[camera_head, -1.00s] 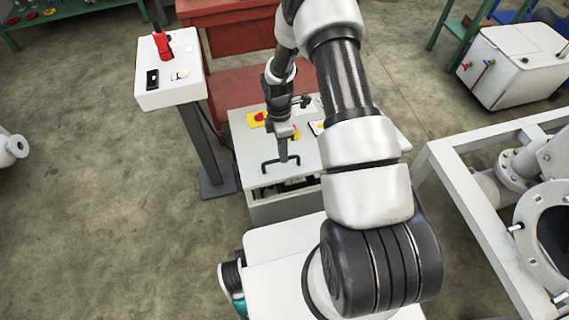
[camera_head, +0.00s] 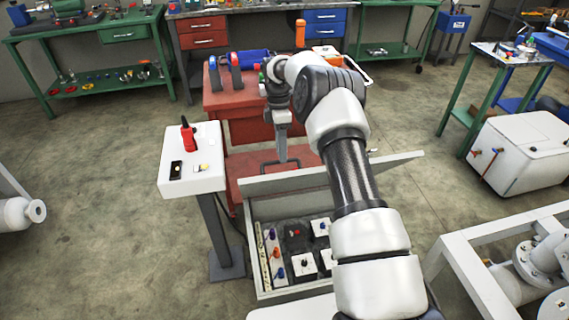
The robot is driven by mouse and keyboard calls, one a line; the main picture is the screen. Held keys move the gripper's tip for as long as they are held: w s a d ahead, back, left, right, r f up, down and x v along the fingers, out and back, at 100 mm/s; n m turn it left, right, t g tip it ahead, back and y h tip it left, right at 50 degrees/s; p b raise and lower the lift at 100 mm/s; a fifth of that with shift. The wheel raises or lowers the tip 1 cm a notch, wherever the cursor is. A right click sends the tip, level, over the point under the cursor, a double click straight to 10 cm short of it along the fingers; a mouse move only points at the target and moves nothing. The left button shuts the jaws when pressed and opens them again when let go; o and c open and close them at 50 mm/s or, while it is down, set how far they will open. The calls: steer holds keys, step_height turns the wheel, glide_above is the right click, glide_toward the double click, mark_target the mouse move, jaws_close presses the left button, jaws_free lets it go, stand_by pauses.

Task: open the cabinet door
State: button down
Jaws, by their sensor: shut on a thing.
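The cabinet (camera_head: 252,222) is a low grey-white box in the middle of the view. Its door (camera_head: 305,180), a pale flat panel, stands raised at the far side, and the inside is exposed. Several switches and coloured knobs (camera_head: 303,263) show inside. A dark door handle (camera_head: 267,168) sits at the panel's upper edge. My gripper (camera_head: 283,158) points down at the handle and is shut on it.
A white pedestal (camera_head: 185,178) with a red switch stands close on the left. A red workbench (camera_head: 225,103) is just behind the cabinet. A white frame with pipes (camera_head: 470,250) is at right, and a white box (camera_head: 520,150) stands beyond it.

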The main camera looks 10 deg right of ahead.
steer(key=shift+w+f, duration=0.35)
steer(key=shift+w, duration=0.25)
steer(key=shift+w+f, duration=0.3)
steer(key=shift+w, duration=0.25)
steer(key=shift+d, duration=0.1)
steer(key=c, duration=1.9)
jaws_free()
steer(key=shift+w+f, duration=0.1)
steer(key=shift+f, duration=0.1)
steer(key=shift+o, duration=0.4)
steer(key=shift+w+f, duration=0.35)
steer(key=shift+r, duration=0.6)
step_height(320, 180, up, 7)
steer(key=w+p, duration=0.1)
steer(key=p, duration=0.1)
steer(key=shift+w, duration=0.25)
steer(key=shift+r, duration=0.1)
steer(key=shift+c, duration=0.4)
